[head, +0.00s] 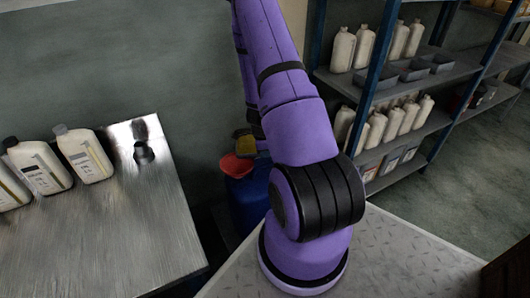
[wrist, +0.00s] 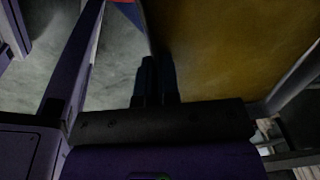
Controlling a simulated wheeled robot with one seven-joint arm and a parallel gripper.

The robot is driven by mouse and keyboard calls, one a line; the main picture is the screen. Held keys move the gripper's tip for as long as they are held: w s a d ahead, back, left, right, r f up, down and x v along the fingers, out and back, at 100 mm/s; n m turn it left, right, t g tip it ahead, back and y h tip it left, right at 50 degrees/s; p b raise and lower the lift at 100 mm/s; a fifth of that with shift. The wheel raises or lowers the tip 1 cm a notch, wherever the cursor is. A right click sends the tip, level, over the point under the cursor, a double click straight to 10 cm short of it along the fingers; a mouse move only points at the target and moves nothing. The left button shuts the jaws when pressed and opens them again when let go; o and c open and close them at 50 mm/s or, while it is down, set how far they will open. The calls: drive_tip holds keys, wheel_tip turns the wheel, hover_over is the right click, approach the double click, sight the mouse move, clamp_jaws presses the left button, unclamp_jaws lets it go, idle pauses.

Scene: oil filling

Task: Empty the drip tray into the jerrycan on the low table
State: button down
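A blue jerrycan (head: 248,198) stands low beside the steel bench, partly behind my arm. A red funnel (head: 236,166) sits at its top. A yellow-brown drip tray (wrist: 225,45) fills much of the wrist view. A small yellowish part of it (head: 243,140) shows just above the funnel in the head view, beside my arm. My gripper (wrist: 155,70) has its dark fingers close together at the tray's edge and appears shut on it. The fingertips' exact contact is dark. A bit of red and blue (wrist: 127,8) shows at the top.
A steel bench (head: 110,235) with several white bottles (head: 83,152) stands at the left. A blue-framed shelf rack (head: 372,85) with bottles and bins is at the right. A grey tread-plate surface (head: 400,262) lies in front. Open floor shows at the right.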

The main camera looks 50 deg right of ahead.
drive_tip(key=shift+r, duration=0.15)
drive_tip(key=shift+a+r+h, duration=0.1)
drive_tip(key=shift+r+h, duration=0.3)
drive_tip(key=shift+h, duration=0.2)
drive_tip(key=shift+r, duration=0.1)
drive_tip(key=shift+g, duration=0.3)
idle(0.8)
drive_tip(key=shift+w+a+r+h, duration=0.1)
drive_tip(key=shift+a+r+h, duration=0.15)
drive_tip(key=shift+r+h, duration=0.55)
drive_tip(key=shift+h, duration=0.3)
idle(0.6)
drive_tip(key=shift+w+a+r+g+h, duration=0.15)
drive_tip(key=shift+a+r+g+h, duration=0.3)
drive_tip(key=shift+h, duration=0.35)
drive_tip(key=shift+r, duration=0.2)
drive_tip(key=shift+a+h, duration=0.15)
drive_tip(key=shift+h, duration=0.15)
idle(0.6)
